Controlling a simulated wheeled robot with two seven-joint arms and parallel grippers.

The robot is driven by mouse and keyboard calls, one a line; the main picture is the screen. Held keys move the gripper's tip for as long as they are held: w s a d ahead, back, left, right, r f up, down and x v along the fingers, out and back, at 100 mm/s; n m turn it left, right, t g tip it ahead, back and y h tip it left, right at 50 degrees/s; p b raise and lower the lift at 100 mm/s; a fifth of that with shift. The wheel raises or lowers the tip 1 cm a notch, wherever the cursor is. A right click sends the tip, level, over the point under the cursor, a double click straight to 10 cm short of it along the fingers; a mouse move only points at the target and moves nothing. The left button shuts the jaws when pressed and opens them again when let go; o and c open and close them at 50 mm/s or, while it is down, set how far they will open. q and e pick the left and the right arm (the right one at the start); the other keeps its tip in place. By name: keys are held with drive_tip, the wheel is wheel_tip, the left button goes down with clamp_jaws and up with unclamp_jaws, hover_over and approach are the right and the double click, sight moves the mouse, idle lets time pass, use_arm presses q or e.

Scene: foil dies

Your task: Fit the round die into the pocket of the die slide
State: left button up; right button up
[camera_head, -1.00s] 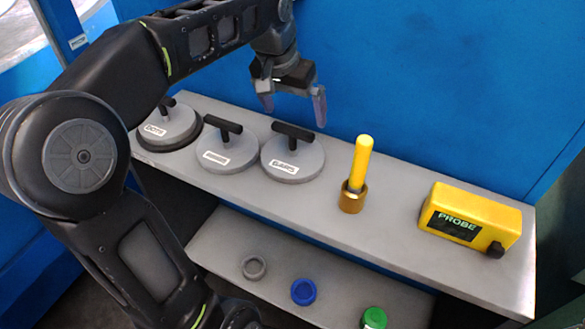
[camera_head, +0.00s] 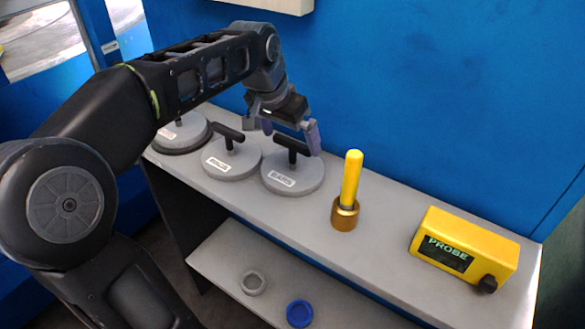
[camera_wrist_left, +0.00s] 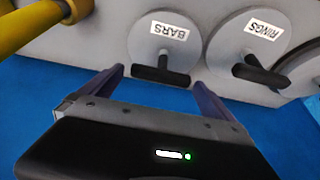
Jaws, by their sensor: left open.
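Three grey round dies with black T-handles lie in a row on the upper shelf. The die labelled BARS (camera_head: 304,178) is on the right, and it also shows in the wrist view (camera_wrist_left: 157,46). The die labelled RINGS (camera_head: 236,168) is in the middle; it also shows in the wrist view (camera_wrist_left: 232,52). The left die (camera_head: 186,138) is partly behind my arm. My left gripper (camera_head: 283,133) is open and empty, just above and behind the BARS handle. In the wrist view its fingers (camera_wrist_left: 160,84) point toward that handle, apart from it. No die slide is in view.
A yellow rod in a brass cup (camera_head: 345,216) and a yellow box marked PROBE (camera_head: 466,246) stand right on the shelf (camera_head: 385,240). A grey ring (camera_head: 253,282) and blue ring (camera_head: 300,313) lie on the lower shelf. A blue wall (camera_head: 430,90) rises behind.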

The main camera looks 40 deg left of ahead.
sight(296, 149)
use_arm(q)
drive_tip(key=shift+w+f, duration=0.25)
drive_tip(key=shift+f, duration=0.35)
drive_tip(key=x, duration=0.5)
drive_tip(key=shift+w+a+f, duration=0.1)
drive_tip(key=shift+a, duration=0.05)
drive_tip(key=shift+c, duration=0.2)
drive_tip(key=c, duration=1.6)
drive_tip(key=shift+c, duration=0.8)
drive_tip(key=shift+r, duration=0.2)
wheel_tip(296, 149, up, 10)
drive_tip(key=shift+p, duration=0.45)
